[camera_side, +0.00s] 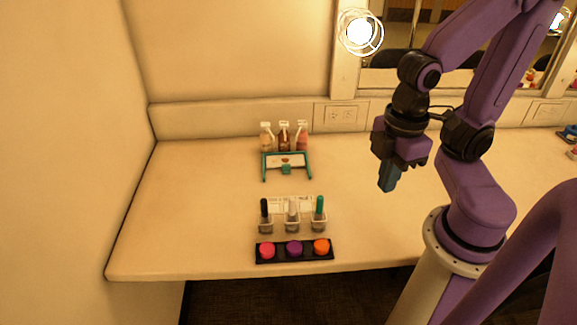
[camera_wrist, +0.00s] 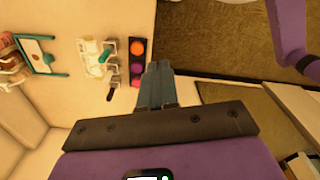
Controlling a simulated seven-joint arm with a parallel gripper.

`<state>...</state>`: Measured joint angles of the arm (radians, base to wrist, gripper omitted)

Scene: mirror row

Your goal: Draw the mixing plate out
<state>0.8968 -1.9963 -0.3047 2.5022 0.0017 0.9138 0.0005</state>
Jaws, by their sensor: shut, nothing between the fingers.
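The mixing plate looks to be the small pale plate (camera_side: 293,160) with a brown spot, set within a teal frame (camera_side: 309,164) near the back of the counter. A teal block (camera_side: 286,169), like a handle, sits at its front edge. In the wrist view the plate (camera_wrist: 38,52) and its frame (camera_wrist: 26,62) show at the upper left. My gripper (camera_side: 387,188) is shut and empty, above the counter to the right of the frame and well apart from it. Its closed fingers (camera_wrist: 158,68) show in the wrist view.
Several bottles (camera_side: 284,138) stand behind the frame. In front are clear holders with a black (camera_side: 264,208), white (camera_side: 292,208) and green (camera_side: 319,206) stick. A black tray (camera_side: 281,258) with pink, purple and orange pots lies at the front edge. The counter left is clear.

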